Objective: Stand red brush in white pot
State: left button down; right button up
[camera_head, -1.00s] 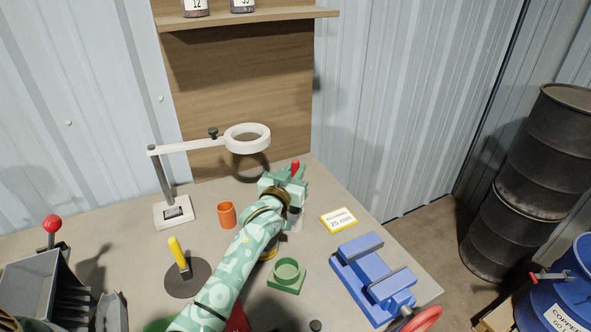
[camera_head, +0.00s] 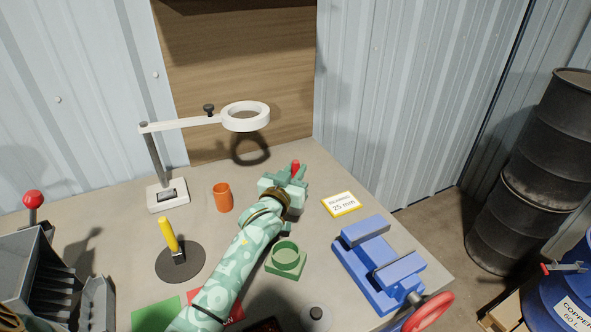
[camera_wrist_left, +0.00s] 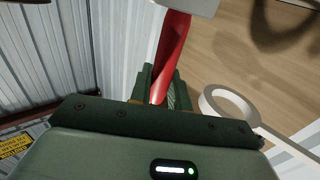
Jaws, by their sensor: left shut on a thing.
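My left gripper (camera_head: 291,174) is shut on the red brush (camera_head: 296,166), over the back part of the table. Only a small red bit shows between its fingers in the head view. In the left wrist view the red handle (camera_wrist_left: 172,45) runs from the fingers toward the top edge, where it meets a pale block (camera_wrist_left: 190,6). I cannot tell whether that block is part of the brush or the white pot. No white pot is clearly visible in the head view; my left arm may hide it. My right gripper is not in view.
An orange cup (camera_head: 223,197) and a white ring on a stand (camera_head: 168,196) are left of my gripper. A green holder (camera_head: 285,259), a sign card (camera_head: 341,204) and a blue vise (camera_head: 378,265) are near on the right. A yellow-handled tool (camera_head: 169,235) stands left of my arm.

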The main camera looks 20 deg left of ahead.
aim_at(295, 164)
pick_arm(q)
jog(key=c, duration=1.2)
grip_release()
jog(key=shift+c, duration=0.2)
jog(key=shift+r, duration=0.45)
jog(key=r, duration=0.1)
jog(key=r+p, duration=0.2)
jog(key=shift+s+d+r, duration=0.15)
jog(key=shift+s+r, duration=0.05)
jog(key=shift+s, duration=0.05)
jog(key=s+d+r+p, duration=0.4)
jog(key=s+r, duration=0.4)
jog(key=s, duration=0.4)
jog(key=shift+s+d+r+p, duration=0.15)
jog(key=shift+d+r+p, duration=0.2)
jog(key=shift+d, duration=0.3)
